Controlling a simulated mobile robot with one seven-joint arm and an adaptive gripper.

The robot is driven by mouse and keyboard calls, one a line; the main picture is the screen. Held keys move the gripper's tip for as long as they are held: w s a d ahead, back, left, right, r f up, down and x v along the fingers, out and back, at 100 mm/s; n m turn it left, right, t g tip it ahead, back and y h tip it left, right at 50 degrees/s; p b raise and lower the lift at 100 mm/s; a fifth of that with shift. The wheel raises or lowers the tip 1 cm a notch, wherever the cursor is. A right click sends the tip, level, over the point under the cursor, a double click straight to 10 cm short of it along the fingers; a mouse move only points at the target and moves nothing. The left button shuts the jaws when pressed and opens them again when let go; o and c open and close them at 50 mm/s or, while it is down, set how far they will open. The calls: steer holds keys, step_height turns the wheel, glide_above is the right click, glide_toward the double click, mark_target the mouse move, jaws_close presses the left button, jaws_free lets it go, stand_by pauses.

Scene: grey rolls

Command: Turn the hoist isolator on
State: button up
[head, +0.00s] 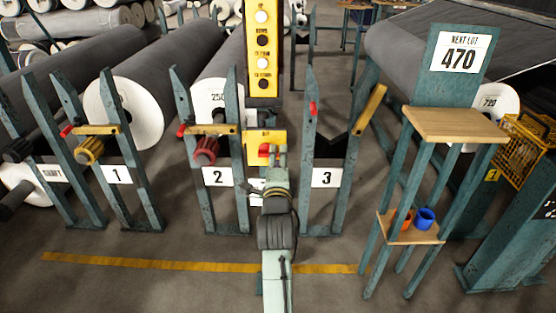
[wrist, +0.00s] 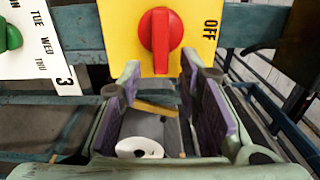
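The hoist isolator is a yellow plate (wrist: 200,30) with a red knob (wrist: 160,38). In the wrist view the knob's grip bar stands upright in the picture and the word OFF is printed sideways to its right. In the head view the yellow plate (head: 252,136) is partly hidden behind my gripper (head: 277,150). In the wrist view my gripper (wrist: 161,72) is open and empty. Its two fingers show either side of the knob's lower end, with gaps on both sides. I cannot tell how much depth lies between fingertips and knob.
A white card with day names (wrist: 45,35) and a green knob (wrist: 12,37) are beside the isolator. A yellow push-button box (head: 263,85) hangs above. Teal stands hold grey rolls (head: 160,55).

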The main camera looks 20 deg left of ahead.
steer(key=shift+s, duration=0.1)
steer(key=v, duration=0.7)
steer(key=shift+s, duration=0.15)
stand_by(0.3)
